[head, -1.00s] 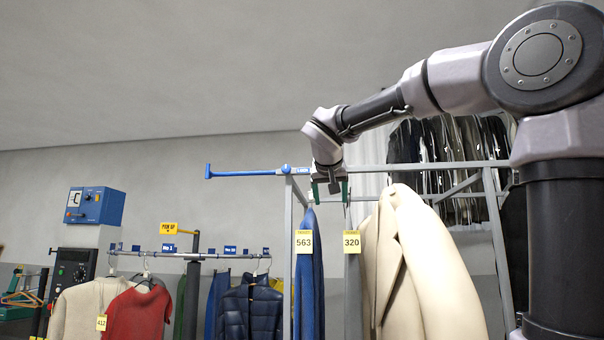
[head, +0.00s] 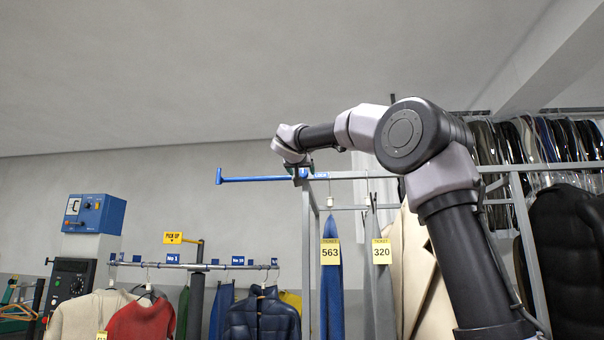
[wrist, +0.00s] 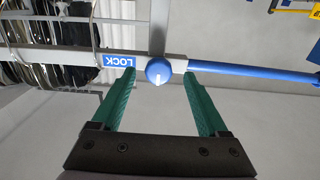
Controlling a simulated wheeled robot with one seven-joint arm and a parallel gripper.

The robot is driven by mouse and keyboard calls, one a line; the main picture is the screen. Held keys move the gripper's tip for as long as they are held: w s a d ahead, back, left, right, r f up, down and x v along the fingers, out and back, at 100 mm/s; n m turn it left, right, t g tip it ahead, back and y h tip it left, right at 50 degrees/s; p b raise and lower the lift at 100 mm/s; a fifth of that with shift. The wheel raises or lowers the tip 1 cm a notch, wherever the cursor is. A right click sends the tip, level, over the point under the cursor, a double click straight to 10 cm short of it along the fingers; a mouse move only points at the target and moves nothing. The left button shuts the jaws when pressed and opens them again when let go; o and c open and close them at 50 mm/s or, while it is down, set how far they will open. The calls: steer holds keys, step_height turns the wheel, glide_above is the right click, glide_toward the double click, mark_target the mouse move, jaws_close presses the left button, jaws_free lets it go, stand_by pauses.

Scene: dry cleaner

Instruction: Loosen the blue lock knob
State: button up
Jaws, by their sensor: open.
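The blue lock knob (wrist: 159,71) is round with a pale line on its face, and in the wrist view it sits between my fingertips. A blue LOCK label (wrist: 118,61) is beside it on the rail, and a blue bar (wrist: 262,73) runs off from the other side. My gripper (wrist: 160,75) has green fingers, spread open, with visible gaps to the knob on both sides. In the head view my gripper (head: 299,172) is at the rail's end, where the blue bar (head: 252,179) begins. The knob is hidden there behind the gripper.
Tickets 563 (head: 330,251) and 320 (head: 381,251) hang with garments below the grey rail. A lower rack (head: 200,266) with jackets stands at left. Bagged clothes (head: 540,140) hang at right. The space above the blue bar is clear.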

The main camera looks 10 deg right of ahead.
steer(key=shift+w+d, duration=0.25)
steer(key=shift+w, duration=0.3)
jaws_close()
